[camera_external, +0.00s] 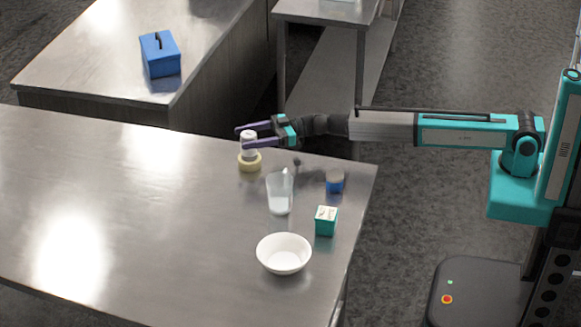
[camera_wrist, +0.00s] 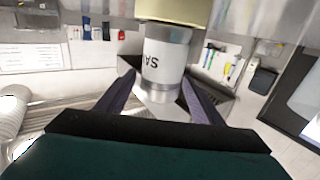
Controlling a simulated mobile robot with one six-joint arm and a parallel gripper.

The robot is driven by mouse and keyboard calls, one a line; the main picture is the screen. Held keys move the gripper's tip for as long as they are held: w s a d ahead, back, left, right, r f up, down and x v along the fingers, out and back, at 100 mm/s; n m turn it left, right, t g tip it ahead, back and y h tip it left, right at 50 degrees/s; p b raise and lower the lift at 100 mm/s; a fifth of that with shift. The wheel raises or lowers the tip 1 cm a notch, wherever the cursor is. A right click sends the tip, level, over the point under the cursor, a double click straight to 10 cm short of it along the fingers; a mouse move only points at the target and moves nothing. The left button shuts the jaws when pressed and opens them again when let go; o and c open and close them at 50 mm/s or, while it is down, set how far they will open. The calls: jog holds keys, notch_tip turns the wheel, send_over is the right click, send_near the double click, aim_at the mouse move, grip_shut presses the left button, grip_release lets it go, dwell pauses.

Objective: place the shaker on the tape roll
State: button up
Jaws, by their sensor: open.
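The shaker (camera_external: 248,152) is a white and grey cylinder with a printed label. It stands upright on the pale yellow tape roll (camera_external: 250,165) near the far edge of the metal table. In the wrist view the shaker (camera_wrist: 165,58) appears upside down, its base meeting the tape roll (camera_wrist: 172,11) at the top of the picture. My gripper (camera_external: 241,137) comes in level from the right, its two purple fingers on either side of the shaker's upper part. In the wrist view my gripper (camera_wrist: 159,80) is open, with space beside the shaker.
A clear container (camera_external: 280,192), a blue tin (camera_external: 335,182), a teal box (camera_external: 326,222) and a white bowl (camera_external: 284,254) stand to the right and nearer on the table (camera_external: 150,220). The table's left side is clear. A blue box (camera_external: 161,56) sits on another counter.

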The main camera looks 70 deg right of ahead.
jog(key=b+v, duration=0.1)
jog(key=v, duration=1.1)
jog(key=shift+b, duration=0.35)
dwell(0.5)
